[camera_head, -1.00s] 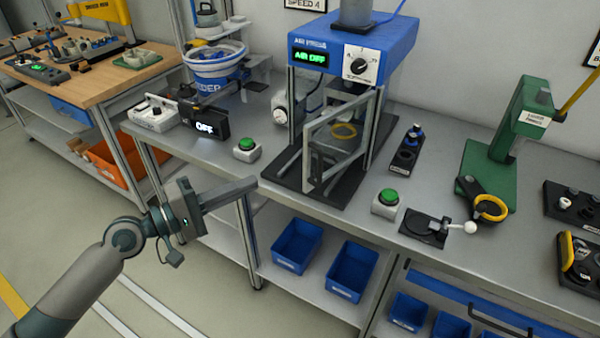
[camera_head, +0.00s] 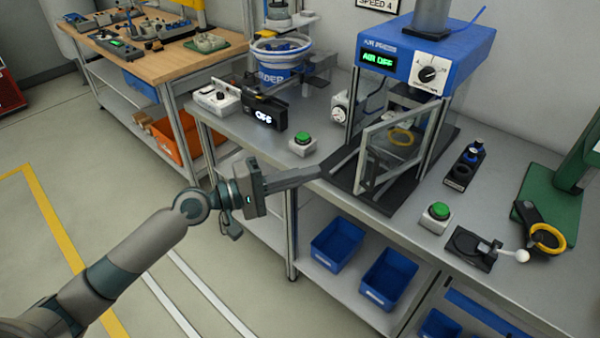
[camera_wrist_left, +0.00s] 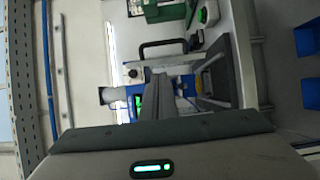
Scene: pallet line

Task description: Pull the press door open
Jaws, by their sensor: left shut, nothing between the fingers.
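The press (camera_head: 430,48) has a blue head with a green "AIR OFF" display, metal posts and a black base. Its framed clear door (camera_head: 364,165) stands ajar, with its left edge swung out in front of the posts. A yellow ring (camera_head: 400,137) shows behind the door pane. My left gripper (camera_head: 317,172) is shut and empty, just left of the door and by the base's front left corner. A gap separates it from the door frame. In the left wrist view its fingers (camera_wrist_left: 157,85) point towards the blue press head (camera_wrist_left: 182,84). My right gripper is not in view.
Green buttons stand left (camera_head: 303,141) and right (camera_head: 438,213) of the press. A feeder bowl (camera_head: 280,60) and an "OFF" box (camera_head: 263,113) are behind on the left. Blue bins (camera_head: 336,243) sit on the shelf below. The floor at the left is open.

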